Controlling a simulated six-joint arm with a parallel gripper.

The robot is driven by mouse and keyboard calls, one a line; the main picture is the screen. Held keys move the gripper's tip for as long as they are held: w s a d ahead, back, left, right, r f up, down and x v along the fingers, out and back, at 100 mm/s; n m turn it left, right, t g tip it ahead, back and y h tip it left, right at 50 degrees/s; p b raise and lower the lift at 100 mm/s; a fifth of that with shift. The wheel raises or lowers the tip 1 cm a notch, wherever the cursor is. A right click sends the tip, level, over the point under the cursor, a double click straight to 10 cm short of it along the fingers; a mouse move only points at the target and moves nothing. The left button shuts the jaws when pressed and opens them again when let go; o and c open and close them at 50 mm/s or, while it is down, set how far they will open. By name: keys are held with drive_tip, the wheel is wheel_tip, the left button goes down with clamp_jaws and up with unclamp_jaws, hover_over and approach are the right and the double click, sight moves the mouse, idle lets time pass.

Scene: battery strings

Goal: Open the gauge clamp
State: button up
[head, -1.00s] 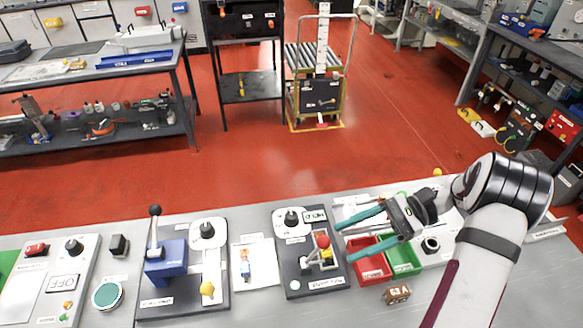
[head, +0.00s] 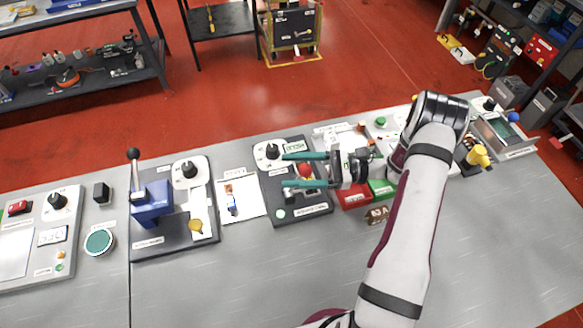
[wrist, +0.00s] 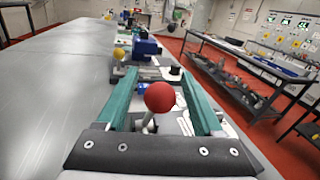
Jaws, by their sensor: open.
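A lever with a red ball knob (head: 305,171) stands on a dark base plate (head: 318,209); I take this as the gauge clamp, though its labels are too small to read. The plate also carries a black knob on a white pad (head: 268,151). My gripper (head: 285,170) is open, with its two teal fingers reaching left over this fixture. In the wrist view the red ball (wrist: 160,97) and its metal stem sit between the open fingers (wrist: 156,70), with a gap on each side. My gripper hides part of the clamp's mechanism.
Left of the clamp are a paper sheet (head: 243,205) and a blue press-like fixture (head: 152,203) with an upright black-ball lever. A red bin (head: 354,196) and a green bin (head: 381,188) stand close at the right. The front bench surface is clear.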

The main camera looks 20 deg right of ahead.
drive_tip(key=shift+w+a, duration=0.1)
drive_tip(key=shift+a, duration=0.3)
clamp_jaws()
idle(1.2)
